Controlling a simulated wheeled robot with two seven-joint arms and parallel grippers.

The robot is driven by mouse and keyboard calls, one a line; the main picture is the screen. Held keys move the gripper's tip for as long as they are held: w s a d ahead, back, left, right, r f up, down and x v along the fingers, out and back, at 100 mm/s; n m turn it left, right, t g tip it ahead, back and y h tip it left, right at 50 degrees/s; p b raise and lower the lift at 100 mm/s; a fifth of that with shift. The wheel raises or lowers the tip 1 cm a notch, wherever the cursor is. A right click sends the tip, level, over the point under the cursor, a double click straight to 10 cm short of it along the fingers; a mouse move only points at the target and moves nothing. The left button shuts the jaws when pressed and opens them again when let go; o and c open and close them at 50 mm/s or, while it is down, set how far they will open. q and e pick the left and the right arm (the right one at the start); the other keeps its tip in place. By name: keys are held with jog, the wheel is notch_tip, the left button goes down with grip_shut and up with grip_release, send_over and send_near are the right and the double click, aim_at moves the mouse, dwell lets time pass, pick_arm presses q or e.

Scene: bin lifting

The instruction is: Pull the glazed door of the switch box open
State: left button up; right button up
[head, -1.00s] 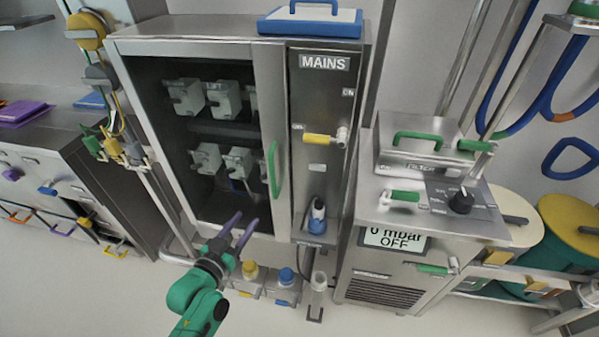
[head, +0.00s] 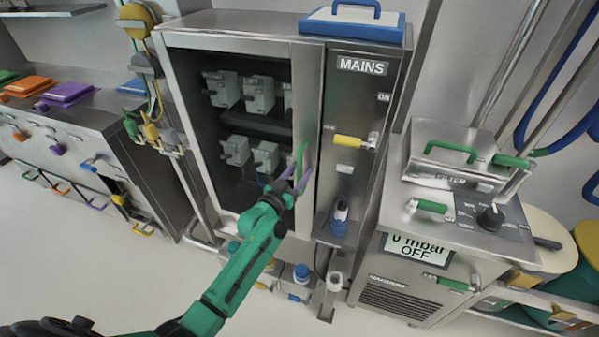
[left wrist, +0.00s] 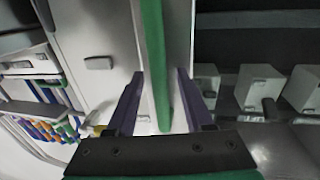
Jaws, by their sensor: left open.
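The switch box (head: 180,130) stands against the wall. Its glazed door (head: 308,100) looks shut, with grey switches visible behind the glass. The door's green upright handle (head: 301,155) is on the right side of the door. My left gripper (head: 291,180), with purple fingers, is at the lower part of this handle. In the left wrist view the green handle (left wrist: 154,50) runs between the two fingers of the open left gripper (left wrist: 158,85). I see no clear grip on it. My right gripper is not in view.
Right of the door is the MAINS panel (head: 357,100) with a yellow-handled lever (head: 348,141). A blue-edged case (head: 352,25) lies on top of the box. A pump unit (head: 410,285) stands to the right. Bottles (head: 300,273) stand below the box. Floor at left is clear.

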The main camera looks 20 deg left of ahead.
pick_arm(q)
grip_shut()
dwell(1.4)
